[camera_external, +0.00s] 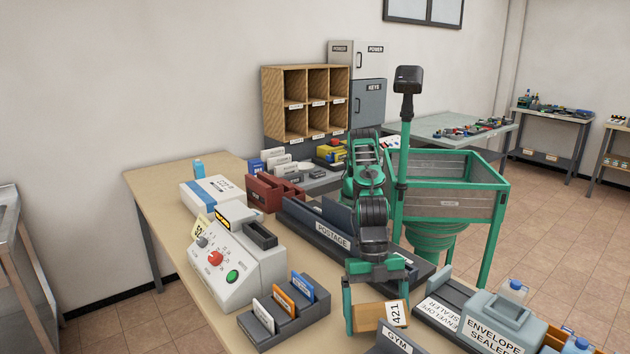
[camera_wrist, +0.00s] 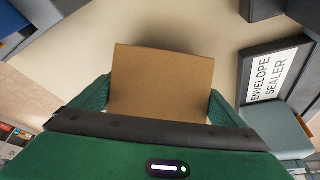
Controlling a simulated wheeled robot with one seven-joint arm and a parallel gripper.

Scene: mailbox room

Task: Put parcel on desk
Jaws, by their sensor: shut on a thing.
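The parcel is a small brown box (camera_external: 368,318) with a white label reading 421. My gripper (camera_external: 377,312) is green, points down and is shut on the parcel, one finger on each side. In the wrist view the parcel (camera_wrist: 162,82) fills the middle between the green fingers, with the desk surface (camera_wrist: 195,28) behind it. The desk (camera_external: 160,180) is a long tan table. The parcel is low over or on its front part; I cannot tell whether it touches the top.
The envelope sealer (camera_external: 490,322) stands right of the parcel. A GYM-labelled item (camera_external: 395,340) is in front. A grey card rack (camera_external: 283,318) and a white machine with dials (camera_external: 228,265) stand left. The dark postage unit (camera_external: 318,225) lies behind. A narrow bare desk strip shows between them.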

